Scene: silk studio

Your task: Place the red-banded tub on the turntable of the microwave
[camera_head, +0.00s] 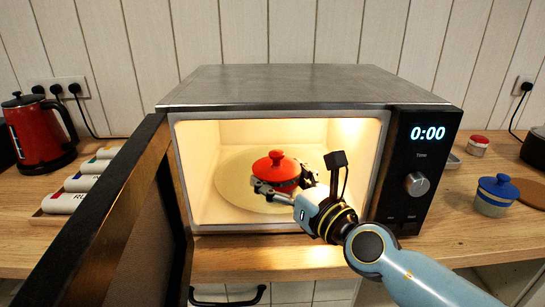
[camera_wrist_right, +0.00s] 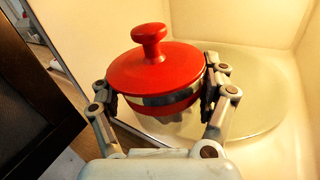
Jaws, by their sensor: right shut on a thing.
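The red-banded tub, with a domed red lid (camera_head: 276,168) and a red knob, is inside the open, lit microwave. In the right wrist view the tub (camera_wrist_right: 155,75) shows a silvery strip and a red band under its lid; its lower part is mostly hidden. My right gripper (camera_head: 282,190) reaches in from the front right and is shut on the tub, with one finger on each side. The pale round turntable (camera_head: 235,185) lies beneath the tub. I cannot tell whether the tub touches it. My left gripper is not in view.
The microwave (camera_head: 300,85) has its dark door (camera_head: 110,215) swung open at left. A red kettle (camera_head: 38,135) and rolled items (camera_head: 80,183) stand left. A blue-lidded tub (camera_head: 494,197) and a small red-topped jar (camera_head: 477,146) stand right. The cavity walls are close around my right gripper.

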